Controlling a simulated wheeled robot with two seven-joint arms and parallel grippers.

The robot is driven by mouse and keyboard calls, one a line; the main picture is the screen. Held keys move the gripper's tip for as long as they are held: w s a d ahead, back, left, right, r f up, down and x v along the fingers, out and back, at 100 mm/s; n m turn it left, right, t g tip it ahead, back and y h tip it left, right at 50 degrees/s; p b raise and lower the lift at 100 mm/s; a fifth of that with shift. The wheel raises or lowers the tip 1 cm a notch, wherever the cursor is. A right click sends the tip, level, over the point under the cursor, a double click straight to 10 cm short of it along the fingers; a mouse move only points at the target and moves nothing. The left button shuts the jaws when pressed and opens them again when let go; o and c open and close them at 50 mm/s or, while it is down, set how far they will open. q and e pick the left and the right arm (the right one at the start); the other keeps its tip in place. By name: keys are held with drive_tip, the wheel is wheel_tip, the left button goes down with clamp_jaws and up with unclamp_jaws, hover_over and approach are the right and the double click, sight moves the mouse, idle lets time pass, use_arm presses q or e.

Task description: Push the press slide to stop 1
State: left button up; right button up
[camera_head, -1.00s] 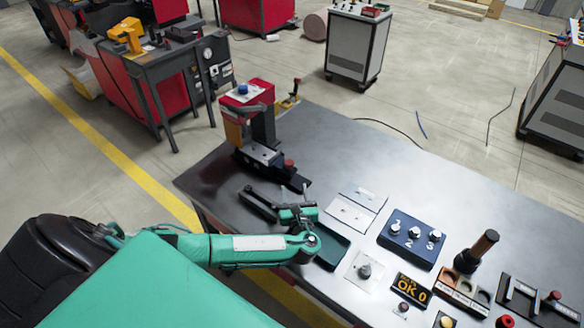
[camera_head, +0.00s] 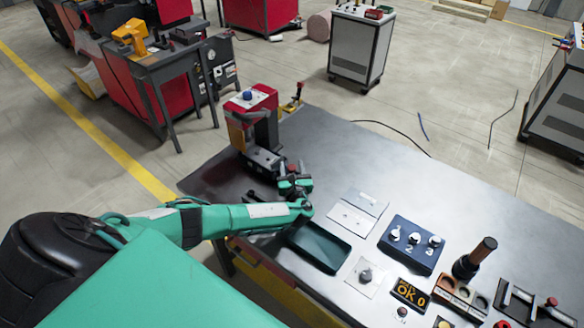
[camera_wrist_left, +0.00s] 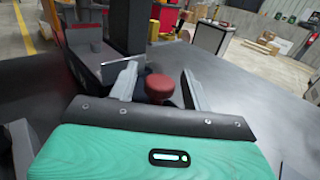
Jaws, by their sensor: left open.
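The red and grey press (camera_head: 265,128) stands at the table's far left corner. Its slide (camera_head: 264,160) is a dark low block at its base, with a red knob (camera_head: 292,168) on the near right end. My left gripper (camera_head: 290,178) is at this knob, and its body partly hides the slide's near end. In the left wrist view the red knob (camera_wrist_left: 159,86) is between the two spread fingers of my left gripper (camera_wrist_left: 158,76). I cannot tell if either finger touches it. The stop marks are not readable. My right gripper is not in view.
A dark green tray (camera_head: 319,248) lies under and right of my left forearm. A blue block with three numbered knobs (camera_head: 412,243), a light plate (camera_head: 357,213) and a black "OK 0" display (camera_head: 410,294) lie to the right. The table's far middle is clear.

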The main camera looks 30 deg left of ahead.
sight(281, 157)
use_arm(q)
clamp_jaws()
drive_tip(key=shift+w+a+b, duration=0.2)
drive_tip(key=shift+a+b, duration=0.3)
drive_tip(key=shift+a, duration=1.7)
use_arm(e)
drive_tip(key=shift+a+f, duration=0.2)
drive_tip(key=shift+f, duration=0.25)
use_arm(q)
unclamp_jaws()
drive_tip(key=shift+d, duration=0.1)
